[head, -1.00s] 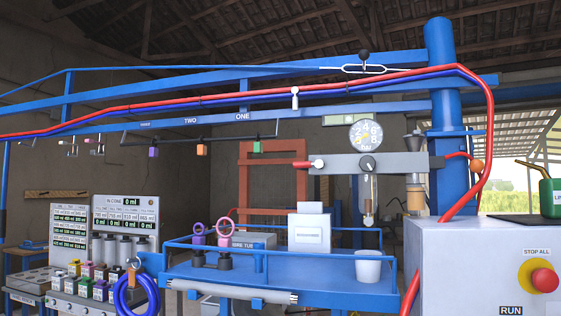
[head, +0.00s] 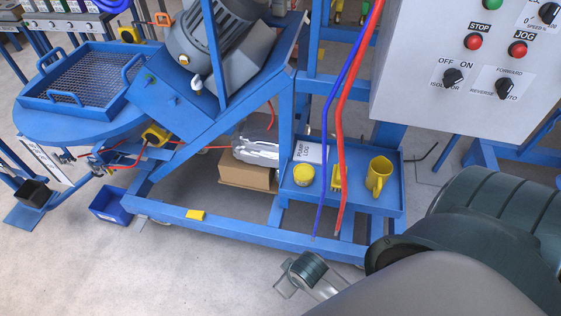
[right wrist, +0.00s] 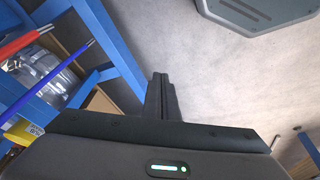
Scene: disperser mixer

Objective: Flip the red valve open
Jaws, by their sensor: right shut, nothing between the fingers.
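I cannot make out a red valve in either view now. A red hose (head: 343,150) and a blue hose (head: 326,125) hang down beside the control box in the head view. Both hoses also cross the upper left of the right wrist view, the red one (right wrist: 25,44) above the blue one (right wrist: 52,81). My right arm enters from the lower right of the head view, with my right gripper (head: 286,284) low over the floor in front of the frame. In the right wrist view its fingers (right wrist: 160,80) are together and empty. My left gripper is not in view.
A blue frame (head: 235,234) carries a grey motor (head: 215,40). Its low blue tray (head: 305,198) holds a yellow mug (head: 379,174) and other small items. A control box (head: 440,65) stands upper right. A mesh-bottomed tray (head: 40,98) is upper left. The front floor is clear.

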